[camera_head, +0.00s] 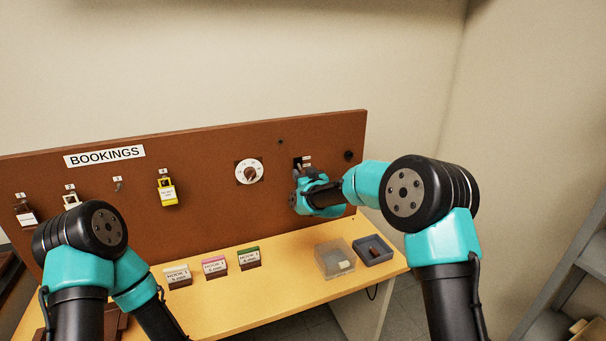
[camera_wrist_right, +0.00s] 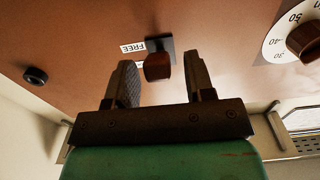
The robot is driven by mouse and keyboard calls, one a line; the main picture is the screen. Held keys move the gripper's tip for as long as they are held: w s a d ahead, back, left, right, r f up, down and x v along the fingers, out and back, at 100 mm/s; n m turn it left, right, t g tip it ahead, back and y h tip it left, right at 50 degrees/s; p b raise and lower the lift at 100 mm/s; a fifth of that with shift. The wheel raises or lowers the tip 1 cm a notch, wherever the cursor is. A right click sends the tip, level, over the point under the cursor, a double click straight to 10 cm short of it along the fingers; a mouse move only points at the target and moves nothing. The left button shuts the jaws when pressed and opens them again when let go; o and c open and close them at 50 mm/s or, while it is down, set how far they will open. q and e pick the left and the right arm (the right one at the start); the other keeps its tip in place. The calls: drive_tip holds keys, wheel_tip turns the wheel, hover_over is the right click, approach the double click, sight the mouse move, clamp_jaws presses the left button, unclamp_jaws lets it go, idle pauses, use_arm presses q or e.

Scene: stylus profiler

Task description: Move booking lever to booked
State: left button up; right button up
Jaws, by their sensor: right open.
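The booking lever has a brown knob (camera_wrist_right: 157,68) in front of a dark plate (camera_wrist_right: 166,44), seen in the right wrist view. A white label reading FREE (camera_wrist_right: 132,47) is beside the plate; another label is partly hidden below it. In the head view the lever's dark plate (camera_head: 298,162) shows on the board's right part, its knob mostly hidden by my right arm. My right gripper (camera_wrist_right: 159,62) is open, one finger on each side of the knob, with visible gaps. Contact cannot be seen. My left arm is at the lower left of the head view; its gripper is out of view.
A white round dial (camera_head: 249,171) is left of the lever; a dark knob (camera_head: 348,155) is to its right. A yellow tag (camera_head: 167,194) and other tags hang further left. Labelled blocks (camera_head: 214,266), a clear tray (camera_head: 326,268) and a blue-grey tray (camera_head: 386,258) stand on the table below.

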drive_tip(key=shift+w+a, duration=0.15)
drive_tip(key=shift+w, duration=0.35)
drive_tip(key=shift+c, duration=0.5)
clamp_jaws()
